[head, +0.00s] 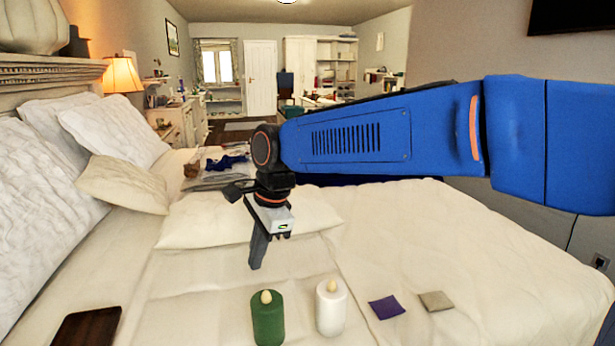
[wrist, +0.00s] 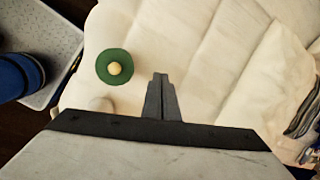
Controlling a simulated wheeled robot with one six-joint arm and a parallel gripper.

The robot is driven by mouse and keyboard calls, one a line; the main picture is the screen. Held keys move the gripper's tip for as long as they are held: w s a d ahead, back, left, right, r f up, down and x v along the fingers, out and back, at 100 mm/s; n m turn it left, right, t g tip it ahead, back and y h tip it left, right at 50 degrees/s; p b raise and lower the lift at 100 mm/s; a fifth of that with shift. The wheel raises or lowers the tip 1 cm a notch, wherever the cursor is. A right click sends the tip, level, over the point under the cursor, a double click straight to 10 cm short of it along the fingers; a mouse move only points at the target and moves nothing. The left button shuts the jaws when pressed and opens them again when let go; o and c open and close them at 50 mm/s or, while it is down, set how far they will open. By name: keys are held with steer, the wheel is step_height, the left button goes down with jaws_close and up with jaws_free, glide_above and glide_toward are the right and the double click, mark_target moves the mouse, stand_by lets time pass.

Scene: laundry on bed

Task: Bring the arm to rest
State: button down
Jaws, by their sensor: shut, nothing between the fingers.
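My arm is blue and reaches in from the right in the head view, extended over the bed (head: 440,235). My gripper (head: 255,266) hangs downward above the bedding, behind the candles. Its fingers are together with nothing between them. In the wrist view my gripper (wrist: 160,78) also shows shut, pointing over the cream bedding. No object touches the fingers.
A green candle (head: 267,320) and a white candle (head: 331,308) stand on the bed's near side. A purple cloth square (head: 386,307) and a grey one (head: 435,301) lie right of them. A dark tablet-like object (head: 87,328) lies at left. Pillows (head: 115,130) line the headboard.

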steer(key=d+n, duration=0.1)
steer(key=d, duration=0.4)
steer(key=d+n+t, duration=0.1)
steer(key=d, duration=0.4)
steer(key=s+d+n, duration=0.1)
steer(key=d, duration=0.5)
steer(key=shift+r+t, duration=0.35)
steer(key=shift+t, duration=0.05)
steer(key=s+d+f+n+t+h, duration=0.15)
steer(key=s+d+n, duration=0.3)
steer(key=d, duration=0.75)
steer(key=s+d+f+n, duration=0.2)
steer(key=s+d+f, duration=0.2)
steer(key=s+d, duration=0.2)
steer(key=s+d+f+n+h, duration=0.1)
steer(key=s+d+f+n, duration=0.1)
steer(key=s+d+f, duration=0.2)
steer(key=shift+s+d+f, duration=0.25)
steer(key=shift+s+d, duration=0.65)
steer(key=shift+s, duration=0.45)
